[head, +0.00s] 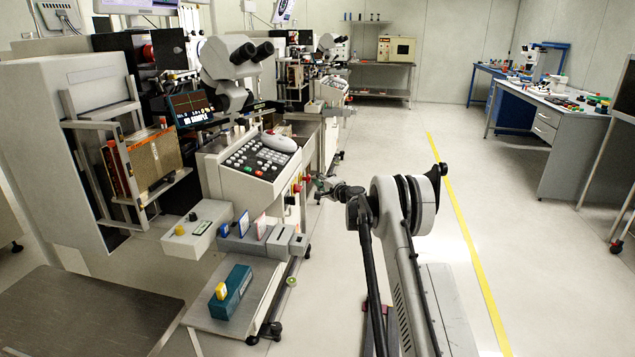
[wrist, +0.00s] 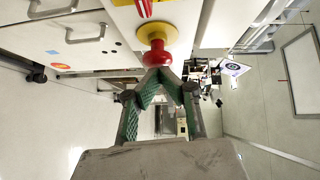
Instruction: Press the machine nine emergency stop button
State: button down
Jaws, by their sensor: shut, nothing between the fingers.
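The emergency stop button (wrist: 154,58) is a red mushroom head on a yellow round base (wrist: 158,33), on the white front of a machine in the wrist view. My gripper (wrist: 163,72) has its green-padded fingers together at the tips, with nothing between them. The tips are right at the red head and overlap its lower edge in the picture; I cannot tell whether they touch. In the head view my gripper (head: 317,183) is at the right side of the machine with the keypad console (head: 250,160), beside small red and yellow parts. No machine number is legible.
A microscope (head: 232,68) and a small screen (head: 190,108) sit above the console. A low shelf with a teal block (head: 231,291) stands in front. Open floor with a yellow line (head: 468,235) lies to the right, with a workbench (head: 550,115) beyond.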

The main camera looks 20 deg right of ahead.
jog(key=shift+w+a, duration=0.55)
jog(key=shift+a, duration=0.2)
jog(key=d+p+v, duration=0.1)
jog(key=d+v, duration=0.2)
jog(key=v, duration=1)
jog(key=shift+w, duration=0.3)
jog(key=shift+r, duration=0.1)
